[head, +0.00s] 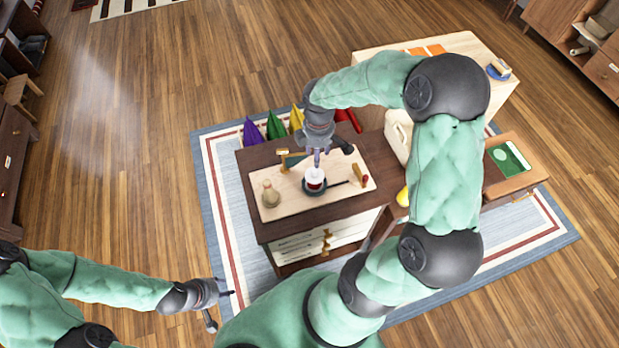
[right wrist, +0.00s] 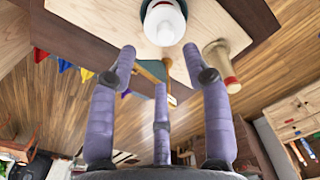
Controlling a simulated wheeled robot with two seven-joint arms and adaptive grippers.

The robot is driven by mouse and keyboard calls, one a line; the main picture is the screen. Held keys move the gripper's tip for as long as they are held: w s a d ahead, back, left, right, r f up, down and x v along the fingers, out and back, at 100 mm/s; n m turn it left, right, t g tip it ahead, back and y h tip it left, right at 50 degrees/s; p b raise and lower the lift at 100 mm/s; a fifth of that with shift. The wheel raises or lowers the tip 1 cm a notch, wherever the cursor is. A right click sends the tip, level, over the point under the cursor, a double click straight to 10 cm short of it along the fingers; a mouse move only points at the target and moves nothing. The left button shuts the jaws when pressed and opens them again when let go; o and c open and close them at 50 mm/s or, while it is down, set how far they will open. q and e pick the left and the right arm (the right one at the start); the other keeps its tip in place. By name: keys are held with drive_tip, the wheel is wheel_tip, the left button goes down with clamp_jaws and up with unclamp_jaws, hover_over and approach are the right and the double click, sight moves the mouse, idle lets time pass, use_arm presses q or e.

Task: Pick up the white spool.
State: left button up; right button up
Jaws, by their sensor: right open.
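The white spool (head: 315,177) stands on a dark round base on a pale wooden board (head: 270,212), on top of a dark brown cabinet. It has a dark red band under its white top. My right gripper (head: 318,156) is just above and behind the spool, pointing down. In the right wrist view, its three fingers (right wrist: 161,62) are spread and empty, and the spool (right wrist: 164,24) lies beyond their tips, apart from them. My left gripper (head: 222,304) is away from the cabinet at the lower left, with its fingers apart and empty.
On the board, a tan vase-shaped object (head: 271,195) stands left of the spool, a brass-coloured piece (head: 284,160) behind it, and a red-and-wood piece (head: 360,174) to its right. Coloured pennants (head: 275,126) are behind the cabinet. A pale table (head: 460,45) stands at the back right.

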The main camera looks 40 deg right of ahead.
sight(315, 170)
wheel_tip(315, 170, down, 4)
drive_tip(key=shift+f+b, duration=0.1)
drive_tip(key=shift+b, duration=0.4)
drive_tip(key=f, duration=0.1)
drive_tip(key=f+b, duration=0.1)
drive_tip(key=f, duration=0.1)
drive_tip(key=f+b, duration=0.1)
drive_tip(key=f, duration=0.1)
drive_tip(key=shift+a, duration=0.4)
clamp_jaws()
